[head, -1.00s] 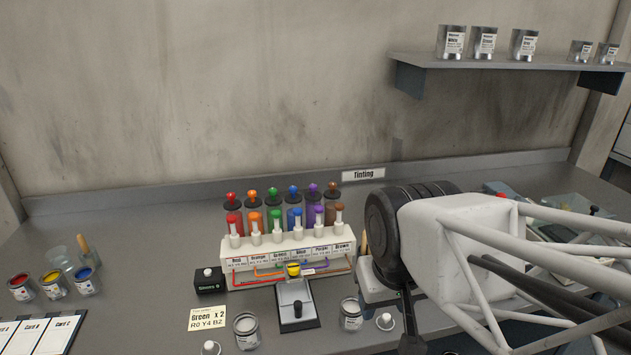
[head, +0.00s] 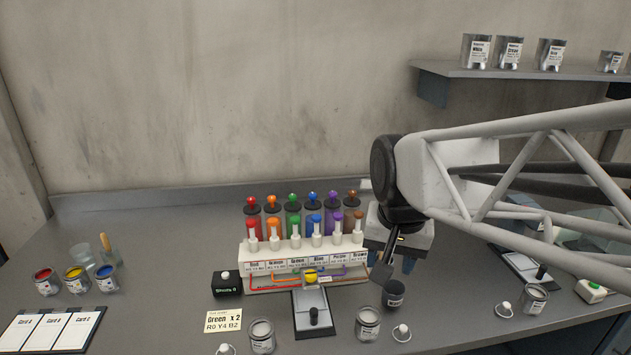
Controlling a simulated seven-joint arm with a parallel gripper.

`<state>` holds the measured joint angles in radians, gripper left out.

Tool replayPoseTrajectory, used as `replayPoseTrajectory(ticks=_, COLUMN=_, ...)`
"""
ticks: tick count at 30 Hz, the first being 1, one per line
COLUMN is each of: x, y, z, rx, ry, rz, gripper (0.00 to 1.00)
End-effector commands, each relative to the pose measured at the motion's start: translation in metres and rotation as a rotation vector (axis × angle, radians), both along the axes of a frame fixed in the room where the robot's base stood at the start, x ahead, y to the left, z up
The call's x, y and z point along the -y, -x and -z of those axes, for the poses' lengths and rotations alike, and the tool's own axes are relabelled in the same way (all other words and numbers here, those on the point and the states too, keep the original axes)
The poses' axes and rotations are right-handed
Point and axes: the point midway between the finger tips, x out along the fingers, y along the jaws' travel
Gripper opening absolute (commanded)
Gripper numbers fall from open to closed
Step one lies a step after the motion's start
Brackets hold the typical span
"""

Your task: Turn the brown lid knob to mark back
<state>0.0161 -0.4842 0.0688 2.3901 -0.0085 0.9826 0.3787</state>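The brown lid knob (head: 351,194) sits on top of the brown canister (head: 350,203), at the right end of the back row on the tinting rack. The knob is small here, and I cannot read its marks or which way it points. My gripper (head: 390,262) hangs to the right of the rack's brown end, nearer the camera and apart from the knob. Its two dark blue fingers point down and stand apart, with no object seen held between them. A dark part of my arm hides some of the gap.
A dark jar (head: 394,294) stands just below my gripper. The wall shelf (head: 440,69) holds cans.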

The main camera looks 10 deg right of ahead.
Motion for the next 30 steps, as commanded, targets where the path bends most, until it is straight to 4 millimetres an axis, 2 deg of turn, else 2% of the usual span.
replayPoseTrajectory(ticks=1, x=0.001, y=-0.012, z=-0.003, rx=-0.008, ry=-0.008, rz=0.042, gripper=0.49)
replayPoseTrajectory(ticks=15, x=0.007, y=-0.120, z=-0.029, rx=-0.059, ry=-0.078, rz=0.497, gripper=0.49)
replayPoseTrajectory(ticks=30, x=0.017, y=-0.239, z=-0.032, rx=-0.110, ry=-0.123, rz=0.982, gripper=0.49)
